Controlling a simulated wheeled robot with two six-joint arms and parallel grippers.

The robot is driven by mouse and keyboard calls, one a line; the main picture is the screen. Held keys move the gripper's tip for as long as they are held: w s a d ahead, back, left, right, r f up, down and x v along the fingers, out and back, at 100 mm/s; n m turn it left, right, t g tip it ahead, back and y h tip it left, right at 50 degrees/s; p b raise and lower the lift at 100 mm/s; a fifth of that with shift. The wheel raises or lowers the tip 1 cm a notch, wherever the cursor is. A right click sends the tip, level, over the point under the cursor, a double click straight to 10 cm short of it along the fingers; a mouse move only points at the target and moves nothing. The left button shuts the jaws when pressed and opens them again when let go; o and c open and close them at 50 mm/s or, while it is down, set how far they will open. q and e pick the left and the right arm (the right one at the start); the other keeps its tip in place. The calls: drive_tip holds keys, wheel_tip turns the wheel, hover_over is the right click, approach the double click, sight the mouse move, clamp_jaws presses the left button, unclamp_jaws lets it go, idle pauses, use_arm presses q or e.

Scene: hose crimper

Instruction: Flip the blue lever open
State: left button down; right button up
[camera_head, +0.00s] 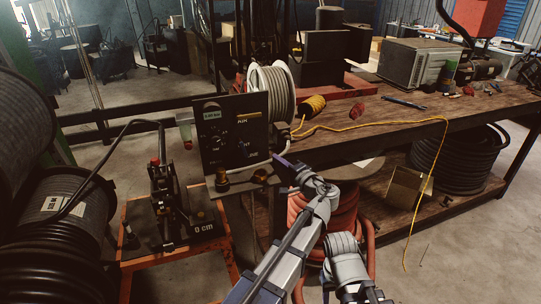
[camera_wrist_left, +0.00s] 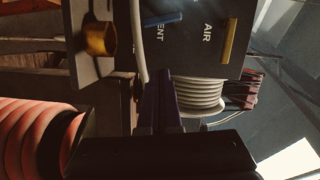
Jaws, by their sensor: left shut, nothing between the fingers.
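The blue lever (camera_wrist_left: 163,20) shows in the left wrist view on the dark control panel (camera_wrist_left: 195,58), beside lettering that ends in "ENT". It lies roughly sideways across that picture. In the head view the panel (camera_head: 215,145) stands upright at the table's left end, and I cannot make out the blue lever clearly there. My left gripper (camera_head: 281,163) is at the panel's lower right side. In the left wrist view its dark fingers (camera_wrist_left: 166,88) are together and empty, pointing toward the panel, apart from the blue lever. My right gripper is not in view.
A yellow lever (camera_wrist_left: 229,40) sits beside the "AIR" lettering. A brass fitting (camera_wrist_left: 100,38) is near the panel. A white hose reel (camera_head: 271,92) stands behind the panel. A crimping press (camera_head: 170,200) is on the orange stand to the left. Red coiled hose (camera_head: 335,222) lies below.

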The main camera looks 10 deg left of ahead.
use_arm(q)
drive_tip(key=shift+v, duration=0.8)
drive_tip(key=shift+a, duration=0.1)
